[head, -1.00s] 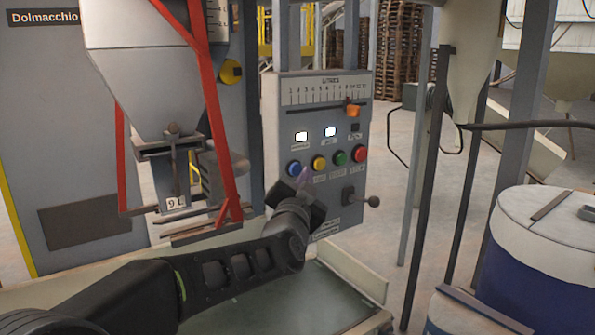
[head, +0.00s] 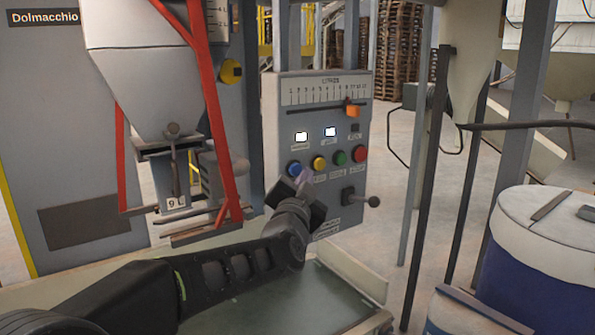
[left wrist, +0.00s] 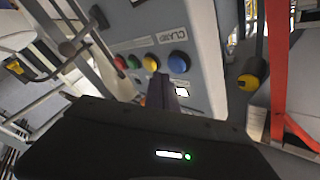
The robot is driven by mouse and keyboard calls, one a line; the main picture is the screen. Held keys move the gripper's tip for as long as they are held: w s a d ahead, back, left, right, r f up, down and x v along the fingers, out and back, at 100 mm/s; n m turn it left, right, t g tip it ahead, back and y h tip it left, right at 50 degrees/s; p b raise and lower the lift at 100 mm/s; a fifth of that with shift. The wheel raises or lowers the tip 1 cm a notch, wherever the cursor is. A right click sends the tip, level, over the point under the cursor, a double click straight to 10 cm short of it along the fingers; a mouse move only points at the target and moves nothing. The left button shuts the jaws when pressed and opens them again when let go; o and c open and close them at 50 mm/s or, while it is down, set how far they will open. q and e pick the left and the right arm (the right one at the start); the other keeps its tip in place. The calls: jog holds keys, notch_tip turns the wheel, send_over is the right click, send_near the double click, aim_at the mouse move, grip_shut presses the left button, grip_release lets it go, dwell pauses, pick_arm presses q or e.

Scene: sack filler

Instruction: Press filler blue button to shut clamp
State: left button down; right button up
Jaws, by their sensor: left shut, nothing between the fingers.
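The blue button (head: 294,168) is the leftmost of a row of round buttons on the grey control panel (head: 340,215). In the left wrist view the blue button (left wrist: 178,62) is right of the fingers, in plain sight. My left gripper (head: 303,180) is shut and empty, its tips just below and right of the blue button in the head view. It also shows in the left wrist view (left wrist: 161,85). I cannot tell whether the tips touch the panel. The filler spout with its clamp bars (head: 200,222) hangs left of the panel. My right gripper is not in view.
Yellow (head: 318,162), green (head: 340,158) and red (head: 360,153) buttons sit close to the right of the blue one. A black-knobbed lever (head: 373,201) juts out below them. A red frame bar (head: 213,120) stands left of the panel. A blue-and-white drum (head: 545,260) is at right.

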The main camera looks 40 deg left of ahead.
pick_arm(q)
jog(key=shift+a, duration=0.15)
jog(key=shift+w+a, duration=0.1)
jog(key=shift+a, duration=0.2)
jog(key=shift+w+a+b, duration=0.15)
jog(key=shift+a+b, duration=0.25)
jog(key=shift+a, duration=0.1)
dwell(1.0)
jog(key=shift+d, duration=0.1)
jog(key=shift+s+d+p, duration=0.3)
jog(key=shift+d+p, duration=0.05)
jog(key=shift+d, duration=0.45)
jog(key=shift+d, duration=0.1)
jog(key=d, duration=0.2)
jog(key=s+d+p, duration=0.1)
jog(key=d+p, duration=0.1)
jog(key=d, duration=0.1)
jog(key=shift+s+d, duration=0.3)
jog(key=shift+s, duration=0.05)
